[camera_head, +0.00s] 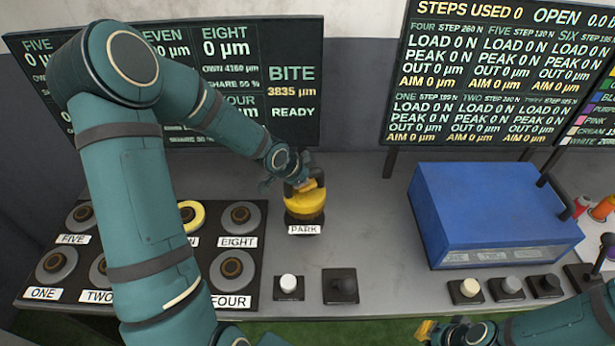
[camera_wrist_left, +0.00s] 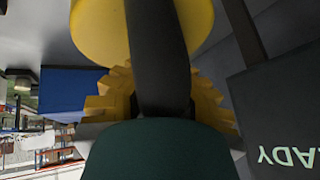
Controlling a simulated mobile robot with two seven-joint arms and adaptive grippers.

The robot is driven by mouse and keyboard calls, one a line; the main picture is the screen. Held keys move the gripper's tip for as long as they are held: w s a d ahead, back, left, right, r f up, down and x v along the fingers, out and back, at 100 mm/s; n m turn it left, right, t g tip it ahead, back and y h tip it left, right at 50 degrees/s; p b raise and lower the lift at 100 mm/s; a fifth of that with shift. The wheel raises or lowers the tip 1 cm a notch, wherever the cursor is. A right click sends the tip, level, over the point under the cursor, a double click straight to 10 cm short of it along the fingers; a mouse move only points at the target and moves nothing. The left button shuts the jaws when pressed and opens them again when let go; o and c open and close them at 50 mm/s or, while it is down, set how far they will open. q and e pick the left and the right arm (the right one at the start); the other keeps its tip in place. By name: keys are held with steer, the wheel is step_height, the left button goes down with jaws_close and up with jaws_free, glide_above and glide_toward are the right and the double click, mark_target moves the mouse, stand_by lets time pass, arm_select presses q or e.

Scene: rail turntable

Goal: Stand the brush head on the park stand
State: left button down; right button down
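The yellow and dark brush head (camera_head: 304,203) is upright at the park stand, whose PARK label (camera_head: 304,229) shows in front. The stand's top is hidden under it. My left gripper (camera_head: 301,184) is at the top of the brush head, its yellow fingertips against or just above the yellow body. In the left wrist view the toothed yellow fingertips (camera_wrist_left: 106,105) show on both sides of a dark upright part, with the yellow disc (camera_wrist_left: 98,28) beyond. Whether the fingers grip is hidden. My right gripper (camera_head: 428,330) is at the bottom edge, partly cut off, away from the stand.
A black board with numbered round pads (camera_head: 241,217) lies left, one with a yellow ring (camera_head: 196,214). A blue box (camera_head: 485,210) stands right. Several small buttons (camera_head: 289,284) line the front edge. Screens stand behind; one reads READY (camera_head: 293,113). Grey table right of the stand is clear.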

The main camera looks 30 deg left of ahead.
arm_select(q)
steer(key=shift+w+f+b, duration=0.15)
steer(key=shift+f+b, duration=0.35)
steer(key=shift+f, duration=1.8)
steer(key=shift+r, duration=0.1)
steer(key=shift+f, duration=0.2)
steer(key=c, duration=1.1)
jaws_free()
steer(key=shift+c, duration=0.2)
